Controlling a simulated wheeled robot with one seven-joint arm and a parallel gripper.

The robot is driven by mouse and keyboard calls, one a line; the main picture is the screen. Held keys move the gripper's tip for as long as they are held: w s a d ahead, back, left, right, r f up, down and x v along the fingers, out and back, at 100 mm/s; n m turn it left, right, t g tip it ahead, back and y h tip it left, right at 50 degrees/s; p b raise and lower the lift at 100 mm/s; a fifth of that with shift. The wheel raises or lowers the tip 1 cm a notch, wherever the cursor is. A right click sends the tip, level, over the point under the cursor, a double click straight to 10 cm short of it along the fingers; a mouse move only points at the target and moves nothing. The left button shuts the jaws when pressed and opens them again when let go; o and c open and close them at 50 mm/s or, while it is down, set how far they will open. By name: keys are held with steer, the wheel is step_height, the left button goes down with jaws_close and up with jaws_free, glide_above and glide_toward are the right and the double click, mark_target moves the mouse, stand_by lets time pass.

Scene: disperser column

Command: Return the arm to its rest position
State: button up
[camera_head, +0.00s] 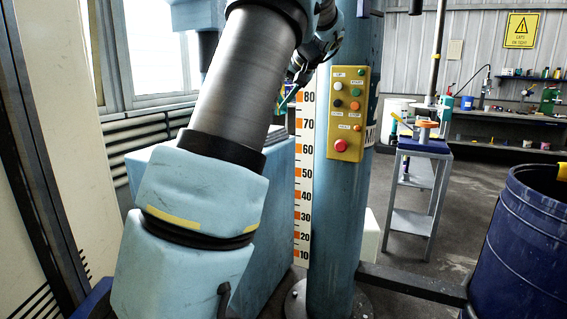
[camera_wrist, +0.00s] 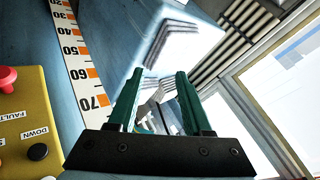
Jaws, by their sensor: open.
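My arm reaches up across the left half of the head view, its wrist bent beside the blue column (camera_head: 335,215). My gripper (camera_head: 289,101) shows there only as a small green fingertip near the top of the scale strip (camera_head: 304,172), left of the yellow button panel (camera_head: 348,112). In the wrist view my gripper (camera_wrist: 156,84) has its two green fingers apart, with nothing seen between them. The panel (camera_wrist: 28,105) is at the left edge there, with its red button (camera_wrist: 6,79) in view. The fingers look apart from the panel.
A blue block-shaped housing (camera_head: 272,215) stands behind my arm. A window (camera_head: 160,45) is at the left. A small cart (camera_head: 421,185) stands right of the column, and a dark blue drum (camera_head: 525,240) at the right edge. A low dark beam (camera_head: 410,284) joins column and drum.

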steer(key=s+a+f+g+h, duration=0.35)
steer(key=s+f, duration=0.75)
steer(key=f, duration=0.4)
steer(key=s+f+h, duration=0.1)
steer(key=s+f, duration=0.2)
steer(key=s, duration=0.4)
steer(key=s+a+f+g+h, duration=0.1)
steer(key=s+f, duration=0.3)
steer(key=s, duration=0.2)
steer(key=s+f+h, duration=0.1)
steer(key=s+f, duration=0.3)
steer(key=s, duration=0.3)
steer(key=shift+s+a, duration=0.3)
steer(key=shift+o, duration=0.2)
